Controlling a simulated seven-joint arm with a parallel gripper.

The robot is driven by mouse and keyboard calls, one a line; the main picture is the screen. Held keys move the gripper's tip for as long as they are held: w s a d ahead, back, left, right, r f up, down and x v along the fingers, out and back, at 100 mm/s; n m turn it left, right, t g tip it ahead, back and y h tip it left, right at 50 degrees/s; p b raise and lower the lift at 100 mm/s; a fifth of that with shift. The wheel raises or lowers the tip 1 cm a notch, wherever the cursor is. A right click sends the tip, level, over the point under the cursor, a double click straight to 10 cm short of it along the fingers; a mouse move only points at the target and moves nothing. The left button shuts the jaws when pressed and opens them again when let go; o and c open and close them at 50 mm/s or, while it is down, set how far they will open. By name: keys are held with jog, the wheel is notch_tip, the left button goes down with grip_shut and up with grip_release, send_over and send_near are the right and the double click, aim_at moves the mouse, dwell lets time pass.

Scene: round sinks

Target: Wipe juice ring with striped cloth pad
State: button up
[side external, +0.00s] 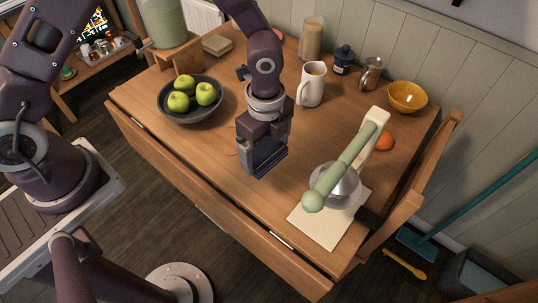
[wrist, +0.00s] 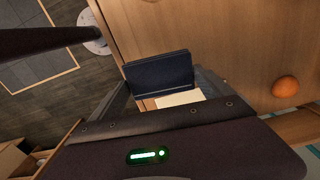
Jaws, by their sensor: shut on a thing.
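My gripper (side external: 263,152) is above the wooden table (side external: 190,140), left of the mixer, pointing down. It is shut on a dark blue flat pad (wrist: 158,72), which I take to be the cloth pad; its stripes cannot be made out. In the side view the pad (side external: 268,163) shows as a dark slab at the fingertips, and I cannot tell whether it touches the tabletop. No juice ring can be made out on the visible wood; part of the table is hidden behind my gripper and arm.
A black bowl of green apples (side external: 191,113) stands left. A green-and-cream mixer (side external: 345,165), a cream mat (side external: 312,229) and an orange (side external: 384,141) are right.

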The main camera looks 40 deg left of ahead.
jog(key=w+a+f, duration=0.2)
jog(key=w+a, duration=0.3)
jog(key=a, duration=0.6)
jog(key=shift+f, duration=3.85)
jog(key=shift+w+a, duration=0.1)
jog(key=shift+a, duration=0.3)
jog(key=shift+c, duration=0.7)
jog(key=shift+a+f, duration=0.1)
jog(key=shift+a, duration=4.45)
jog(key=shift+d, duration=5)
jog(key=shift+s+a, duration=0.1)
jog(key=shift+s, duration=0.75)
jog(key=shift+s+a, duration=0.35)
jog(key=shift+a, duration=4.6)
jog(key=shift+d, duration=5)
notch_tip(320, 180, up, 8)
